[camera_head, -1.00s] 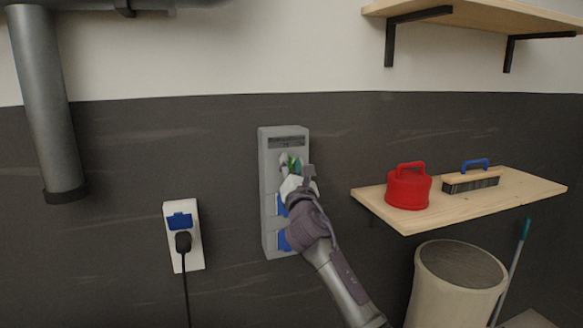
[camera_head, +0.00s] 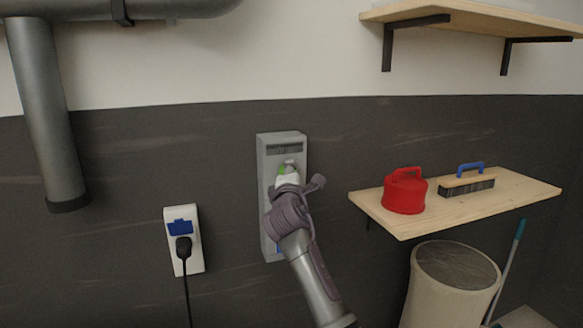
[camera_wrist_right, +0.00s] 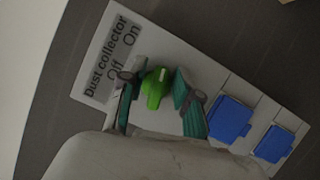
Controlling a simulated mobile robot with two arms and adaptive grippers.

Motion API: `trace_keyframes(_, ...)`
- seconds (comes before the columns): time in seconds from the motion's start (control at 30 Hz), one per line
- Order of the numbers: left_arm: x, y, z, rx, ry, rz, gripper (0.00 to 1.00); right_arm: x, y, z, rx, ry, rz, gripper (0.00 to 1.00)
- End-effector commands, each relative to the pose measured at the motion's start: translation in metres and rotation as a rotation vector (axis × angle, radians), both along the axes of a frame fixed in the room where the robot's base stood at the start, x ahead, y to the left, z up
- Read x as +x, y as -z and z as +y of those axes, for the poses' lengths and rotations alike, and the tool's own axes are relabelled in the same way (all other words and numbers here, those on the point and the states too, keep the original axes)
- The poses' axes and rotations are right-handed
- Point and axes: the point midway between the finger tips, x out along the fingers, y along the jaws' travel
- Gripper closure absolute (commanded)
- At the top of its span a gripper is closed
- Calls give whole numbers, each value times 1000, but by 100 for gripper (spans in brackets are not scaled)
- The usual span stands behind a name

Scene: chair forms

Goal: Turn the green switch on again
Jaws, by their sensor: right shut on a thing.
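The green switch (camera_wrist_right: 155,88) is a small rotary knob on a grey panel (camera_wrist_right: 171,42) labelled "Dust collector", with "Off" and "On" marks. My right gripper (camera_head: 287,175) is at the panel, shut on the switch. In the wrist view the fingers of the right gripper (camera_wrist_right: 155,80) stand on either side of the knob. Exactly which mark the knob points to is hard to tell. My left gripper is out of view.
Blue socket covers (camera_wrist_right: 231,119) sit on the panel beside the switch. A white outlet (camera_head: 193,264) with a black plug (camera_head: 183,248) is left of it. A wooden shelf (camera_head: 518,190) at right holds a red container (camera_head: 404,193) and a brush (camera_head: 466,186). A bin (camera_head: 424,290) stands below.

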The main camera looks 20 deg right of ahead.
Motion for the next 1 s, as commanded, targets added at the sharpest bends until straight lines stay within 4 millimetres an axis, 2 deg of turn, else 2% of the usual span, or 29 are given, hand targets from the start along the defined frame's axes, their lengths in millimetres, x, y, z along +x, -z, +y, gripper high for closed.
trace_keyframes(0.1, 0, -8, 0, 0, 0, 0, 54, 0, 0, 1, 79, 0, 6, 100)
trace_keyframes(0.4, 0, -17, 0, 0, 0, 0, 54, 0, 2, 0, 204, 0, 10, 100)
trace_keyframes(1.0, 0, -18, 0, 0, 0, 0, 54, 0, 4, 0, 238, 0, 12, 100)
